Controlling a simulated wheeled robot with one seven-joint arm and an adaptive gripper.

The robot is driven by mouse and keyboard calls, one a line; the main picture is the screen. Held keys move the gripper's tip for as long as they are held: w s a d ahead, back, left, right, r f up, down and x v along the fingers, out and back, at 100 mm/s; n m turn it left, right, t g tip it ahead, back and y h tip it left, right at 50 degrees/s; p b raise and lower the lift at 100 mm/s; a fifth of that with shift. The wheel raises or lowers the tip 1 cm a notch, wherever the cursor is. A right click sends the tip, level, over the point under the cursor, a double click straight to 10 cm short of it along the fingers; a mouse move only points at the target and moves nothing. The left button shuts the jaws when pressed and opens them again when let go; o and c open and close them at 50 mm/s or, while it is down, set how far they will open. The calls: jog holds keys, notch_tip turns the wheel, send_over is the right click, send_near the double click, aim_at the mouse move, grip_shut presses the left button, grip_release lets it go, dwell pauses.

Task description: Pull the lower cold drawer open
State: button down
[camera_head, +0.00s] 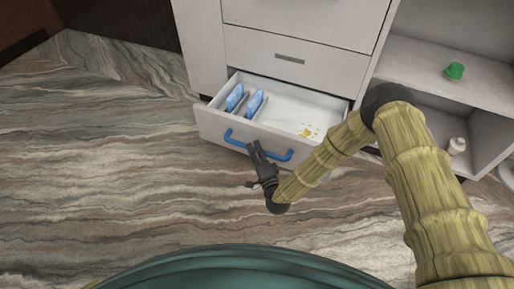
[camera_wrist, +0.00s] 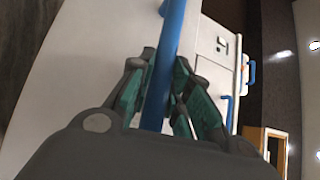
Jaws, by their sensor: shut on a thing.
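The lower cold drawer (camera_head: 222,129) is partly pulled out of the white cabinet, and its inside shows from above. Its blue bar handle (camera_head: 236,139) runs across the front. My gripper (camera_head: 254,148) is at the middle of this handle. In the wrist view the fingers (camera_wrist: 158,100) are closed around the blue handle (camera_wrist: 172,35), one on each side. Two blue packs (camera_head: 245,102) stand at the left inside the drawer, and small yellow bits (camera_head: 309,132) lie at its right.
A drawer above, with a grey recessed pull (camera_head: 290,58), is shut. Open shelves at the right hold a green item (camera_head: 454,71) and a small pale jar (camera_head: 457,145). The marbled floor (camera_head: 110,170) in front and to the left is clear.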

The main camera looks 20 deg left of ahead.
jog(key=shift+d+f, duration=0.1)
jog(key=shift+d, duration=0.1)
jog(key=c, duration=1.4)
grip_release()
jog(key=shift+w, duration=0.1)
jog(key=shift+c, duration=0.2)
jog(key=shift+o, duration=0.6)
jog(key=shift+a, duration=0.15)
jog(key=v, duration=1.2)
